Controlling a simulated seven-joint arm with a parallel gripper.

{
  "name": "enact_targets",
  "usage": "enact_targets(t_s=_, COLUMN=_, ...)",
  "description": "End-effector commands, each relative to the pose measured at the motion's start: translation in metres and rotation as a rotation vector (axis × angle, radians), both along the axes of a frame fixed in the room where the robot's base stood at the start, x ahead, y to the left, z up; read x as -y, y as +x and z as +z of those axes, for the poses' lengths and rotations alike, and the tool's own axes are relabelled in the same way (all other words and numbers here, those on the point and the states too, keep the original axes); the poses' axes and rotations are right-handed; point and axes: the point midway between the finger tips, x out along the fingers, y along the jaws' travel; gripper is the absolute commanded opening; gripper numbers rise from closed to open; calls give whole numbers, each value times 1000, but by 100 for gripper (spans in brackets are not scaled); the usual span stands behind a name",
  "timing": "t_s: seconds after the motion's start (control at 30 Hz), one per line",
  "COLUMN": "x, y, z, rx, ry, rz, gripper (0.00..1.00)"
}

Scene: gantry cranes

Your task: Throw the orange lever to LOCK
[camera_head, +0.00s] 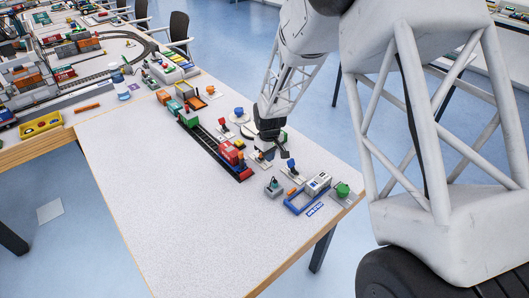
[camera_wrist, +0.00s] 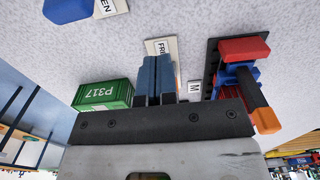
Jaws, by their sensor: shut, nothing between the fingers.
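My gripper (camera_head: 280,151) is low over the right side of the table, among small lever stands. In the wrist view its dark blue fingers (camera_wrist: 155,70) are together with nothing between them. An orange-tipped handle (camera_wrist: 267,120) on a dark stem shows to the right of the fingers, apart from them. It joins a blue bracket with a red block (camera_wrist: 244,49) on a black base. I cannot tell for certain that this is the task's orange lever. A white label plate (camera_wrist: 160,46) lies behind the fingertips, partly hidden; no LOCK marking is readable.
In the head view a toy train (camera_head: 188,119) stands on a track left of my gripper. A blue frame (camera_head: 302,205) and white container (camera_head: 318,182) are nearer the front. The table's left half is clear.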

Motion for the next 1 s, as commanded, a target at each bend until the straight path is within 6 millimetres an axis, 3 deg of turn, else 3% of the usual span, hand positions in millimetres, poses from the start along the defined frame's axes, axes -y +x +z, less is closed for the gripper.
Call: enact_targets(t_s=1.0, x=-16, y=16, z=-1, rx=-1, ry=0, rz=0, gripper=0)
